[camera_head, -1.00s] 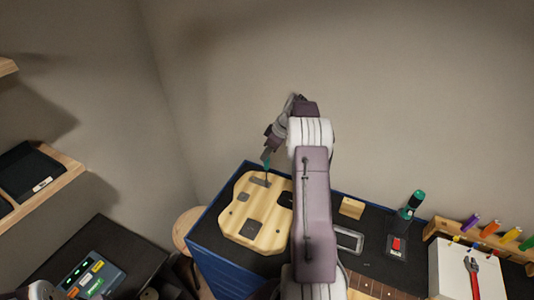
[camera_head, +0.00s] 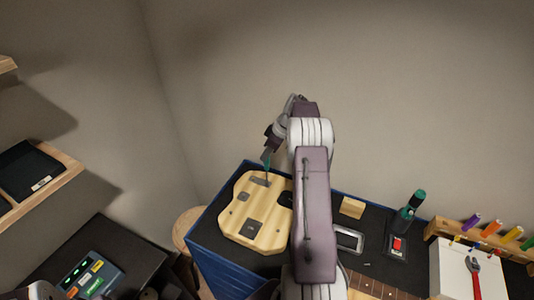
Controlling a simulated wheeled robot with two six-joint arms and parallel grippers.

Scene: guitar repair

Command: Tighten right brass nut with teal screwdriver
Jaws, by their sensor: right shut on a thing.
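A pale wooden guitar body (camera_head: 236,213) lies flat on the dark top of a blue bench. It has dark plates and cavities on its face. My right gripper (camera_head: 267,155) is above the body's far edge, shut on the teal screwdriver (camera_head: 267,164). The screwdriver points down, with its lower end at or just above a dark plate (camera_head: 261,182) near the far edge. I cannot tell whether the tip touches. The brass nuts are too small to make out. My left gripper is not clearly in view.
A wooden block (camera_head: 352,207), a grey tray (camera_head: 348,240) and a green-and-black power tool (camera_head: 409,212) stand to the right. A white board (camera_head: 452,265) carries red pliers (camera_head: 474,275). Colored-handled tools (camera_head: 491,228) sit in a wooden rack. A control box (camera_head: 88,276) is at lower left.

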